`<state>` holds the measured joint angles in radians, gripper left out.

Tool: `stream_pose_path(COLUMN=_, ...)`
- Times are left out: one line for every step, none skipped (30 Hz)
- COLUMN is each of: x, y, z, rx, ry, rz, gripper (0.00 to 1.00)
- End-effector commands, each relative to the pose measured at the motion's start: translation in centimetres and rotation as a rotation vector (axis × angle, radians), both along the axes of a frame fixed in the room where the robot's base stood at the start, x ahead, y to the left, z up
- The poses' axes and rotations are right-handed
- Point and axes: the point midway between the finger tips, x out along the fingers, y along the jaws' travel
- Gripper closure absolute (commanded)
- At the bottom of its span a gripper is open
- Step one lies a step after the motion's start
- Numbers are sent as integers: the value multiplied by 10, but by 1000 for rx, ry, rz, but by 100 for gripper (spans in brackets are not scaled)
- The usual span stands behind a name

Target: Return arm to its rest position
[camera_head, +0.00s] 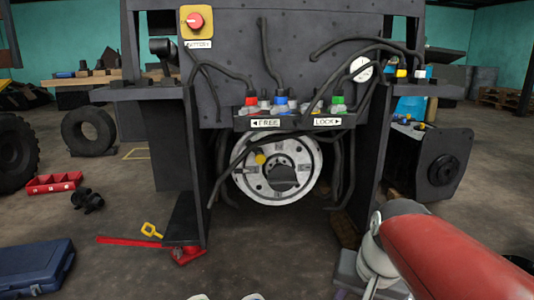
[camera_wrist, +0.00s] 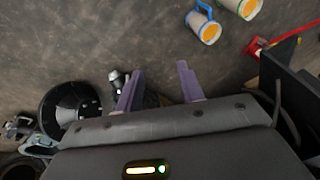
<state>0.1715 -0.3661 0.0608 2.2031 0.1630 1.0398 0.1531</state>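My gripper (camera_wrist: 160,88) shows at the lower middle of the wrist view. Its two purple fingers stand apart, with only dark floor visible between them, so it is open and empty. My arm (camera_head: 440,255), with a red link and a pale joint, reaches in from the lower right of the head view. I cannot make out the gripper's fingers in the head view.
The stripped forklift (camera_head: 290,60) stands ahead, with loose cables and a round pale hub (camera_head: 277,170). A blue case (camera_head: 32,266), red tray (camera_head: 54,183) and yellow-handled tool (camera_head: 151,230) lie left. Two cylindrical items (camera_wrist: 205,27) show in the wrist view.

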Motion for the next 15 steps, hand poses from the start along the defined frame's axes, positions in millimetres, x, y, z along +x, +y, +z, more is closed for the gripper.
stream_pose_path(x=-16, y=3, z=0, rx=-34, ry=-38, rz=43, gripper=62)
stream_pose_path(x=-24, y=4, z=0, rx=-52, ry=-55, rz=68, gripper=62)
stream_pose_path(x=-33, y=4, z=-2, rx=-74, ry=-78, rz=97, gripper=62)
stream_pose_path(x=-39, y=4, z=-3, rx=-90, ry=-94, rz=117, gripper=62)
stream_pose_path(x=-45, y=4, z=-4, rx=-106, ry=-110, rz=138, gripper=62)
stream_pose_path(x=-53, y=5, z=-5, rx=-124, ry=-131, rz=163, gripper=62)
stream_pose_path(x=-58, y=4, z=-7, rx=-138, ry=-144, rz=181, gripper=62)
stream_pose_path(x=-63, y=4, z=-8, rx=-151, ry=-159, rz=200, gripper=62)
stream_pose_path(x=-69, y=4, z=-10, rx=-167, ry=-178, rz=222, gripper=62)
stream_pose_path(x=-74, y=4, z=-13, rx=-179, ry=-191, rz=239, gripper=62)
stream_pose_path(x=-79, y=4, z=-14, rx=-191, ry=-204, rz=257, gripper=62)
stream_pose_path(x=-84, y=4, z=-17, rx=-206, ry=-224, rz=280, gripper=62)
stream_pose_path(x=-89, y=4, z=-19, rx=-218, ry=-236, rz=297, gripper=62)
stream_pose_path(x=-86, y=3, z=0, rx=-215, ry=-229, rz=291, gripper=62)
stream_pose_path(x=-85, y=3, z=10, rx=-213, ry=-226, rz=288, gripper=62)
